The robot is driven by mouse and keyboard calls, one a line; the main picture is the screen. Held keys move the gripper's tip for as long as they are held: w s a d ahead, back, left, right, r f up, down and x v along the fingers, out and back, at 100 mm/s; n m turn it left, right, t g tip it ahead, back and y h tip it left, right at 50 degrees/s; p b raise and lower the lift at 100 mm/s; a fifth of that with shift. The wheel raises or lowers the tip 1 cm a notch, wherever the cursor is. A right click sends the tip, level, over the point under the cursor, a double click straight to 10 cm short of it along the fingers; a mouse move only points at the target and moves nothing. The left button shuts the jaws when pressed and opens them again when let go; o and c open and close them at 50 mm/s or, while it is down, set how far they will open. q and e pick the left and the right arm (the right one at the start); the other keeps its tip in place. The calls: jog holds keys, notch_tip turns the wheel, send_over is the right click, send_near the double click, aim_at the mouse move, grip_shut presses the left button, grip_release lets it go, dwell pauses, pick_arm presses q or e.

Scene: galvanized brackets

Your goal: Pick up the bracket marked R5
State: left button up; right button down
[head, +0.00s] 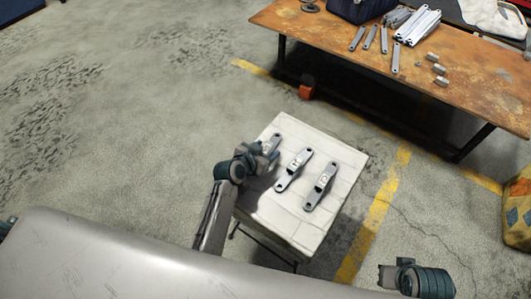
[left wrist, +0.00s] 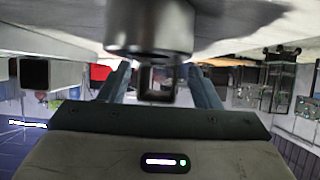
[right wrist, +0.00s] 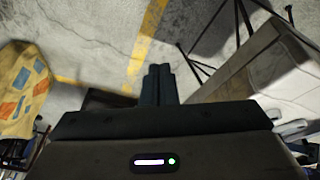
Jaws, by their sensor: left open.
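Three grey brackets lie on a small white table (head: 268,212) in the head view. The left bracket (head: 276,138) is partly hidden by my left gripper (head: 266,160). The middle bracket (head: 293,170) and the right bracket (head: 320,187) are clear of it; their pale labels are too small to read surely. In the left wrist view my left gripper (left wrist: 160,85) is open, and a dark grey rounded metal part (left wrist: 150,30) is close in front of it, its identity unclear. My right gripper (right wrist: 158,85) is shut and empty, over the floor right of the table.
A rusty-topped workbench (head: 330,22) at the upper right carries several metal strips (head: 418,27), small blocks (head: 438,70) and a dark blue bin (head: 360,8). A patterned yellow object (head: 517,215) stands at the right edge. Floor left of the white table is clear.

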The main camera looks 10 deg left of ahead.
pick_arm(q)
grip_shut()
